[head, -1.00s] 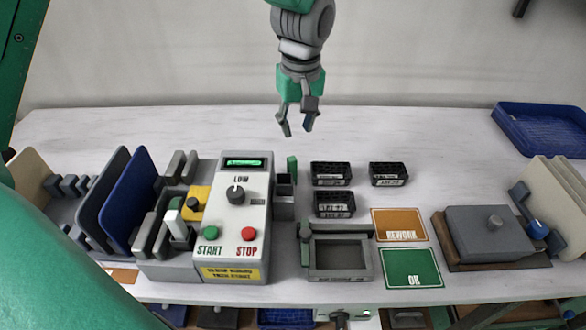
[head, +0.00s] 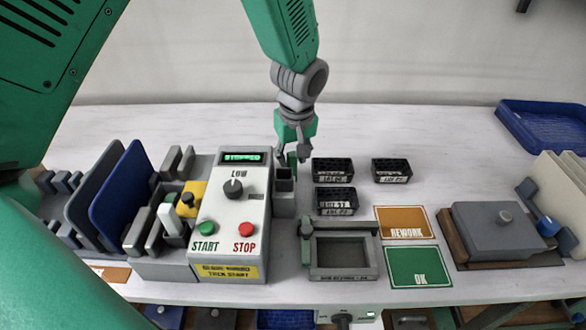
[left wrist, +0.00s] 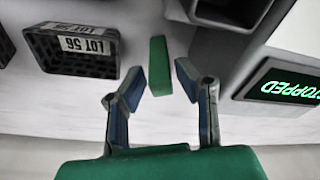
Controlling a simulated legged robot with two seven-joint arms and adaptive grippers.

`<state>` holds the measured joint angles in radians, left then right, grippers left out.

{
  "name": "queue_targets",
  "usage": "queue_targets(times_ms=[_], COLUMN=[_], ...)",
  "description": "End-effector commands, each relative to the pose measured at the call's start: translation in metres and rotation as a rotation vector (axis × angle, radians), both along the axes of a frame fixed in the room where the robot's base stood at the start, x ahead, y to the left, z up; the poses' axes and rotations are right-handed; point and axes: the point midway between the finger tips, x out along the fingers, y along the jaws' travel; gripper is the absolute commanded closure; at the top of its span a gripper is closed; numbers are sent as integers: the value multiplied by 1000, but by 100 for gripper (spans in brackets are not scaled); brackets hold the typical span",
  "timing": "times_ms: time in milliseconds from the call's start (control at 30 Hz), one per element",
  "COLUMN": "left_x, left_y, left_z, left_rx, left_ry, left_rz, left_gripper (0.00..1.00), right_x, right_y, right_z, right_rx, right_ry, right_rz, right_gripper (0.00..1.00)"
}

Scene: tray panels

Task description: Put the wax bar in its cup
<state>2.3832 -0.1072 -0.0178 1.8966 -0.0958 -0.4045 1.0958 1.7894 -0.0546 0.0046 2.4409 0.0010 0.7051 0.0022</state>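The wax bar is a small green block (left wrist: 158,66), seen in the left wrist view between my left fingertips, with a gap on either side. In the head view my fingers largely hide it. My left gripper (head: 291,157) points down, open around the bar; it also shows in the left wrist view (left wrist: 159,83). The cup seems to be the grey open-topped holder (head: 284,184) on the right side of the machine. It is close beside the gripper, and part of a grey holder (left wrist: 232,12) shows in the left wrist view. My right gripper is not in view.
The machine (head: 232,220) reads STOPPED. Several black bins (head: 333,170) stand close to the right of my gripper. A grey fixture (head: 343,252), an orange REWORK card (head: 404,223) and a green OK card (head: 419,267) lie in front.

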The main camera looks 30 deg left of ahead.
Motion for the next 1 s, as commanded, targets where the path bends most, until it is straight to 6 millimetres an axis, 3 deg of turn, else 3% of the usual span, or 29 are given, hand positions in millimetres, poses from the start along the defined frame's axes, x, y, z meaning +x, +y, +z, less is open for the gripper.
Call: queue_targets(times_ms=[133, 367, 467, 833, 1000], left_x=[1, 1, 1, 1, 2], left_y=[2, 2, 2, 2, 2], left_z=[-14, -15, -15, -12, 14], left_rx=[0, 0, 0, 0, 0], left_ry=[0, -2, -2, -2, -6], left_rz=[1, 1, 1, 1, -1], left_gripper=[72, 72, 100, 100, 100], right_x=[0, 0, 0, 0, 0], right_y=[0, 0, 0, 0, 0], right_z=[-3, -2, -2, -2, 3], right_rx=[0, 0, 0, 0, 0], right_ry=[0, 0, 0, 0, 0], right_rz=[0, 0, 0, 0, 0], right_gripper=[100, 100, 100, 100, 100])
